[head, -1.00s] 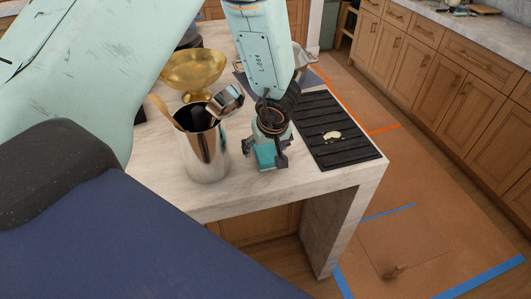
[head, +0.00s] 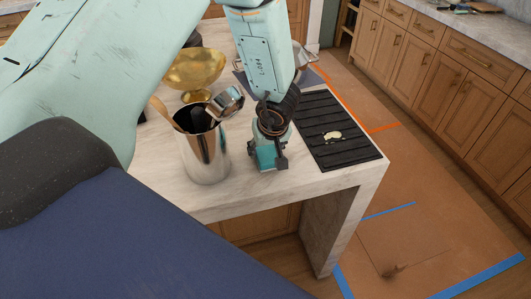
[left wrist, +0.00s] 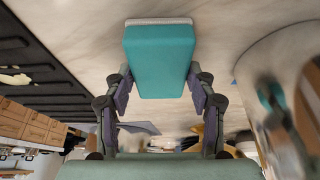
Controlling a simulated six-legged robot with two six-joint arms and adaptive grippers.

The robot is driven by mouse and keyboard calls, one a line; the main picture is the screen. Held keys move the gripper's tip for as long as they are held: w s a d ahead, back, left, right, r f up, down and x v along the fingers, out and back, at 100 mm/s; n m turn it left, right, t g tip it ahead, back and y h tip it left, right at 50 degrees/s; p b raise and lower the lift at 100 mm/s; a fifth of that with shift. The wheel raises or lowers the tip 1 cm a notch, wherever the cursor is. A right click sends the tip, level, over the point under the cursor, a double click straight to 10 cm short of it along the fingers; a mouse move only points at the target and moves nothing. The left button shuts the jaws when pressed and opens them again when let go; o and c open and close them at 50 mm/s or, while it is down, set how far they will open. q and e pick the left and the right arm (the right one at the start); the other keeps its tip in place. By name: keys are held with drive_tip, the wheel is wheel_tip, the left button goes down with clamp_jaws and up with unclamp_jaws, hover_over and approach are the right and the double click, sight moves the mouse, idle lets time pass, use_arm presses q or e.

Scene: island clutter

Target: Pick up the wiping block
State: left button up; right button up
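The wiping block (left wrist: 160,62) is a teal block with a pale base, seen large in the left wrist view. In the head view the wiping block (head: 266,157) sits on the pale marble counter (head: 225,193), near its front edge. My left gripper (left wrist: 160,82) points down at it, with one finger on either side. The fingers are apart, and narrow gaps show beside the block's near end. Contact at the fingertips is hard to tell. In the head view my left gripper (head: 268,160) partly hides the block. My right gripper is not in view.
A steel canister (head: 206,160) with utensils stands close left of the gripper. A gold bowl (head: 194,70) is behind it. A black ribbed mat (head: 325,112) with a small pale scrap (head: 332,136) lies to the right. The counter's right edge drops to the floor.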

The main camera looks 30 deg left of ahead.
sight(267, 151)
use_arm(q)
drive_tip(key=shift+s+d+r, duration=0.1)
drive_tip(key=shift+s+r, duration=0.05)
drive_tip(key=c, duration=0.6)
wheel_tip(267, 151, up, 10)
drive_tip(key=p, duration=0.5)
drive_tip(key=shift+r, duration=0.25)
drive_tip(key=o, duration=0.5)
drive_tip(key=c, duration=0.4)
drive_tip(key=shift+o, duration=0.2)
